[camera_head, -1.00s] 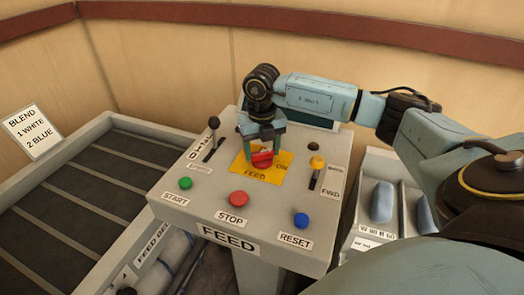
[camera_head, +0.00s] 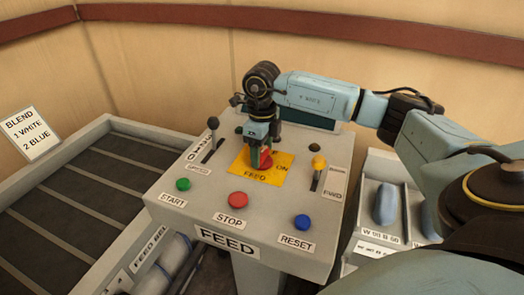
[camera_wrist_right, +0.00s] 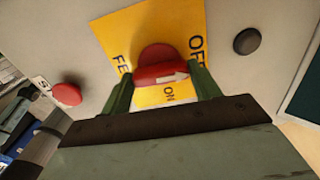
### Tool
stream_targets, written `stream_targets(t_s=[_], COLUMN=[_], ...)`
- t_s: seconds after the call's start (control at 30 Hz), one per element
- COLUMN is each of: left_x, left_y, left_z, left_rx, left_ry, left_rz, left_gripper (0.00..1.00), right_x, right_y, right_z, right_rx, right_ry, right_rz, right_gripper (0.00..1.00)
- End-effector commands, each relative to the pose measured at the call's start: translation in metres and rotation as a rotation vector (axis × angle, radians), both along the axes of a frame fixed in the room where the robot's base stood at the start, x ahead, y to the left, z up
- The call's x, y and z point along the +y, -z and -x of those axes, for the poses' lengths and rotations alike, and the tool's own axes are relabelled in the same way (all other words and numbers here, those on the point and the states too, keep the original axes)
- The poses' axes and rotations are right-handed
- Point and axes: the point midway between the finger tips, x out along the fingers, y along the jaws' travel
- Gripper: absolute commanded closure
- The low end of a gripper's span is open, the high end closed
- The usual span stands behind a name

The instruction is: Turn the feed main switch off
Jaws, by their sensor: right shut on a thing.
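The feed main switch is a red rotary knob (camera_head: 265,160) on a yellow plate (camera_head: 254,178) on the FEED panel. The arm hides part of the plate's lettering in the head view. My left gripper is not in view.
A green START button (camera_head: 183,184), red STOP button (camera_head: 238,200) and blue RESET button (camera_head: 302,222) line the panel's front. A black-knobbed lever (camera_head: 212,124) stands left of the switch and a yellow-knobbed lever (camera_head: 318,163) right. A conveyor (camera_head: 70,205) lies left.

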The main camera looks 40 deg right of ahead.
Motion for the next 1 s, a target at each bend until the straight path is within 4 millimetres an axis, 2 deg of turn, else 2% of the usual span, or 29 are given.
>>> stream_targets(t_s=[0.7, 0.73, 0.87, 1.0], left_x=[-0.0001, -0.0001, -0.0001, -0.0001], left_y=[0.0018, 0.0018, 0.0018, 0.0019], left_z=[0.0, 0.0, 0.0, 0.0], left_rx=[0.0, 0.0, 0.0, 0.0], left_ry=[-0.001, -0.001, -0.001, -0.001], left_rz=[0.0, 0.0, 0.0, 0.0], left_gripper=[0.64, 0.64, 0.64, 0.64], right_x=[-0.0001, -0.0001, -0.0002, -0.0001], right_y=[-0.0021, -0.0021, -0.0015, -0.0009], right_z=[-0.0012, -0.0012, -0.0008, -0.0005], right_rx=[-0.005, -0.005, -0.004, -0.002], right_ry=[-0.072, -0.072, -0.071, -0.07], right_rz=[0.0, 0.0, -0.001, 0.0], right_gripper=[0.61, 0.34, 0.17, 0.16])
